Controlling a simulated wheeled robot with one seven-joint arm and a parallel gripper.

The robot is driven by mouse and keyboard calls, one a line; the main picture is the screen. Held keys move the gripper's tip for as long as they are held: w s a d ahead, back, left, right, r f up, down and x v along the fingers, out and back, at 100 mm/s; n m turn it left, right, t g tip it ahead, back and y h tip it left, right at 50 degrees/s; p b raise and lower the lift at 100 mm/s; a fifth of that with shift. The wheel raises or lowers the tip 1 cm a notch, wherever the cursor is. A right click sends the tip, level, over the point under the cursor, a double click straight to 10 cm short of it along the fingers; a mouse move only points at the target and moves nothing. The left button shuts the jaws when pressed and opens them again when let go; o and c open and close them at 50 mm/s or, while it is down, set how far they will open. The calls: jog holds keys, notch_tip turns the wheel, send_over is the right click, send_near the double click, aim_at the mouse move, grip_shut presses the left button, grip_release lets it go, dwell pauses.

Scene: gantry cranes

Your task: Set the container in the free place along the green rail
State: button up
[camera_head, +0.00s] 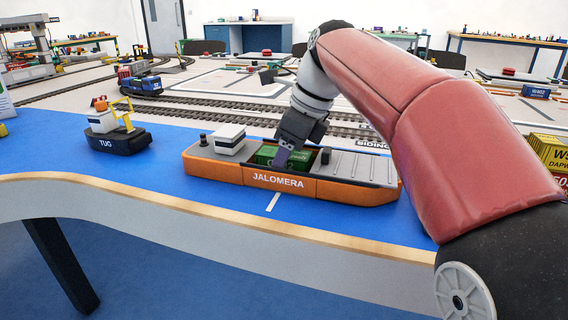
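A green container (266,155) sits in the hold of the orange ship (225,170) marked JALOMERA. My gripper (284,158) reaches down over the ship, with a finger in front of the container's near side. The far finger is hidden, so I cannot tell whether the gripper is open or shut on the container. I cannot make out a green rail or a free place along one in this view.
A black TUG boat (118,142) floats left of the ship on the blue surface. Railway tracks (220,113) run behind. Yellow and red containers (550,152) stand at the right edge. A gantry crane (28,48) is at the far left. Blue surface between tug and ship is clear.

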jog(key=shift+f, duration=0.2)
dwell(0.3)
jog(key=c, duration=0.9)
jog(key=shift+r, duration=0.2)
notch_tip(320, 180, up, 20)
jog(key=p, duration=0.9)
jog(key=shift+r, duration=0.1)
